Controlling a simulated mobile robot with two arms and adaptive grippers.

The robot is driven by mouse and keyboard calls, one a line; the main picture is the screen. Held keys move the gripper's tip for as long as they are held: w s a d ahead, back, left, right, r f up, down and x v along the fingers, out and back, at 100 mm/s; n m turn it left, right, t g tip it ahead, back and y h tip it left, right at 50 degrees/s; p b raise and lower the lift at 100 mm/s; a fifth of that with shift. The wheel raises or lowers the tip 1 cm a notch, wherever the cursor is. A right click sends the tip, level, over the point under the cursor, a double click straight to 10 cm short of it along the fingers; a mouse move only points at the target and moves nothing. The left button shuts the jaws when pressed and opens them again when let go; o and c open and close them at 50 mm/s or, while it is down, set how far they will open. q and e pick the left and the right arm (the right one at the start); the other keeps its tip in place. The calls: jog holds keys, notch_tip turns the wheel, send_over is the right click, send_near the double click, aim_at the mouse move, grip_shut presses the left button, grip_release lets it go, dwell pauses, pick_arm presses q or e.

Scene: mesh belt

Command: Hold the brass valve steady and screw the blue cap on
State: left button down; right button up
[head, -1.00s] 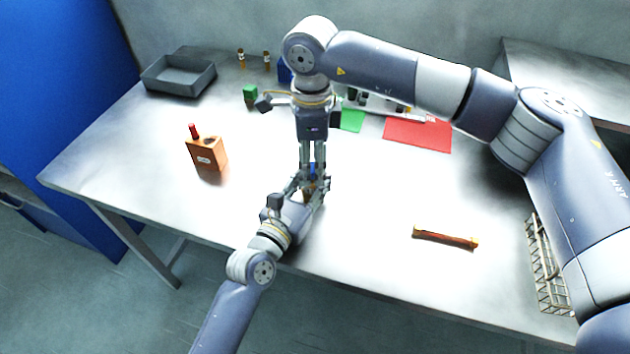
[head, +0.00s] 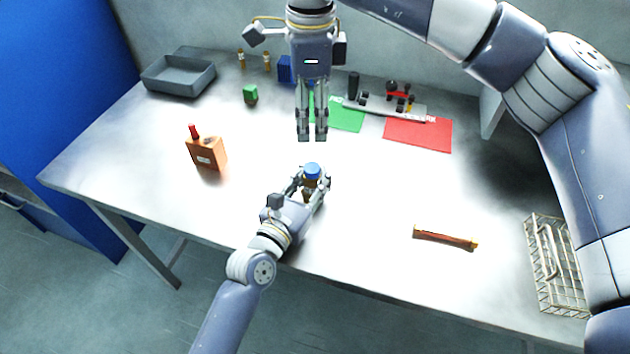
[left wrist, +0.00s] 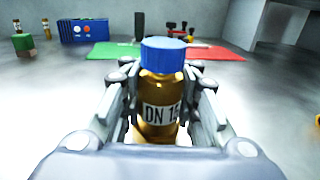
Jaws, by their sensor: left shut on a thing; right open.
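The brass valve (left wrist: 158,112) is upright between the fingers of my left gripper (left wrist: 165,115), with a "DN 15" label facing the left wrist camera. My left gripper also shows in the head view (head: 311,185), shut on the valve near the table's front middle. The blue cap (head: 312,170) sits on top of the valve, and it also shows in the left wrist view (left wrist: 168,55). It looks level; how tightly it is seated I cannot tell. My right gripper (head: 311,138) is open and empty, pointing down above and behind the cap, apart from it.
Green (head: 347,121) and red (head: 418,146) mats lie at the back. A brown rod (head: 445,237) lies at right, near a wire basket (head: 566,290). The table's middle is mostly clear.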

pick_arm(q)
jog(key=c, duration=1.1)
grip_release()
jog(key=v, duration=1.2)
jog(key=shift+f, duration=0.1)
